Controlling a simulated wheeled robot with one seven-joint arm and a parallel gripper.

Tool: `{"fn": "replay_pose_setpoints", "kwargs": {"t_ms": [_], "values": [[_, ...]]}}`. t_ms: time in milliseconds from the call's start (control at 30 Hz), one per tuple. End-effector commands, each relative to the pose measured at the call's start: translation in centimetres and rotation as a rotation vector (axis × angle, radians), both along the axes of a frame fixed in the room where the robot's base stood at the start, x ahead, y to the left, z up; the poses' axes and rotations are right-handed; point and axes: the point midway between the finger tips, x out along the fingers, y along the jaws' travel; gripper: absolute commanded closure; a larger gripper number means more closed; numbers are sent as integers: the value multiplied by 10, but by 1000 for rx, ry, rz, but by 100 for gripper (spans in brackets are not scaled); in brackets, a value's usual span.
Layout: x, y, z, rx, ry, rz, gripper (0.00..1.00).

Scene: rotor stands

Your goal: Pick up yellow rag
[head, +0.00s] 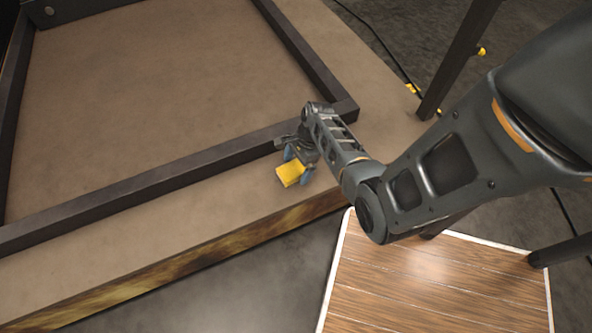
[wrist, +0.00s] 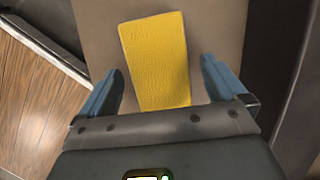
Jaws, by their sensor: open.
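The yellow rag (head: 289,174) lies flat on the brown surface, in the strip between the dark raised frame and the surface's front edge. In the wrist view the rag (wrist: 157,60) is a textured yellow rectangle, its near end between my two blue fingers. My gripper (head: 299,166) is open over the rag, with one finger on each side of it. In the wrist view my gripper (wrist: 162,82) shows a gap on both sides of the rag. I cannot tell how far the fingertips are above the surface.
The dark raised frame (head: 150,180) runs just behind the rag. The surface's worn edge (head: 150,277) is in front. A wooden-plank panel with a white rim (head: 440,285) is lower right. Dark posts (head: 455,65) and a cable stand at the right. The strip left of the rag is clear.

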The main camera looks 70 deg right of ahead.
Motion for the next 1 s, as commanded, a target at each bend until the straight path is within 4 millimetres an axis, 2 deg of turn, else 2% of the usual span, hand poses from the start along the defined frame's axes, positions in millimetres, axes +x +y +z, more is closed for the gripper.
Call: {"fn": "replay_pose_setpoints", "kwargs": {"t_ms": [67, 767, 1000], "values": [[0, 0, 0, 0, 0, 0, 2], [0, 0, 1, 0, 0, 0, 67], [0, 0, 6, 0, 0, 1, 68]]}}
